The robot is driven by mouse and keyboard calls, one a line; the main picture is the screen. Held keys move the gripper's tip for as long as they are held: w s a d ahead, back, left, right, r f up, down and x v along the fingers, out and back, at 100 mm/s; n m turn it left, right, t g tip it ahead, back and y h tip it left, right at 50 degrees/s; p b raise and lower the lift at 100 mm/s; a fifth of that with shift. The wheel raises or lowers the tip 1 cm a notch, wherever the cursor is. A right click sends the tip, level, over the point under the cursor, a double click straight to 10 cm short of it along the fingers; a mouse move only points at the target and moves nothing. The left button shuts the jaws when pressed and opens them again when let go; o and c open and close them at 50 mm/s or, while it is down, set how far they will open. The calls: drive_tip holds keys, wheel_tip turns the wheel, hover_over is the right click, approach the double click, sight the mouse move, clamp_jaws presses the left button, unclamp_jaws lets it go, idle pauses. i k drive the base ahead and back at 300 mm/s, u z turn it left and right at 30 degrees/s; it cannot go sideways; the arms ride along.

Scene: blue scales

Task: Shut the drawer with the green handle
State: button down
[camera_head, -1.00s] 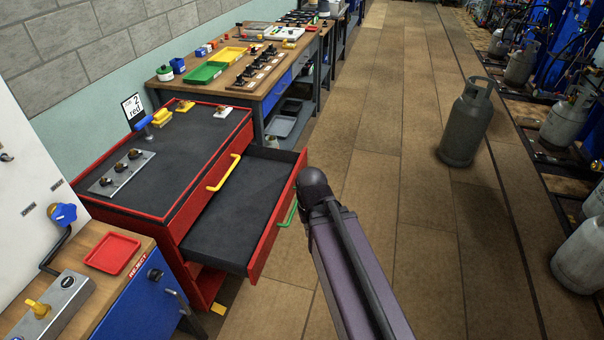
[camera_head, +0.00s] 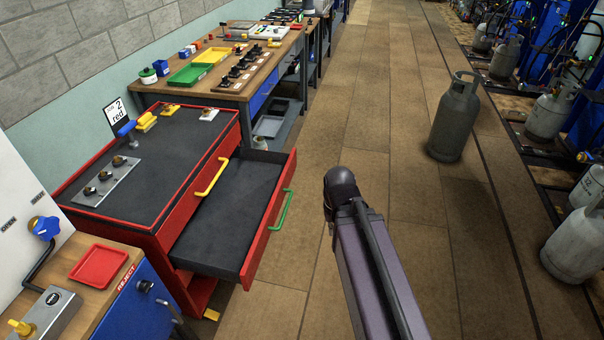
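The drawer with the green handle (camera_head: 281,210) is pulled well out of the red cabinet (camera_head: 152,232). Its dark inside (camera_head: 226,212) looks empty. Above it, a drawer front with a yellow handle (camera_head: 210,178) sits flush with the cabinet. My arm (camera_head: 372,262) stands to the right of the open drawer, with a gap of floor between it and the green handle. My gripper cannot be made out; only the dark arm links show.
A red tray (camera_head: 98,267) lies on the wooden bench at the lower left. A long workbench (camera_head: 240,94) stands behind the cabinet. A grey gas cylinder (camera_head: 454,118) stands on the floor at the right. The floor between is clear.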

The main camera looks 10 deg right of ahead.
sight(226, 236)
drive_tip(key=z, duration=0.05)
drive_tip(key=i, duration=0.85)
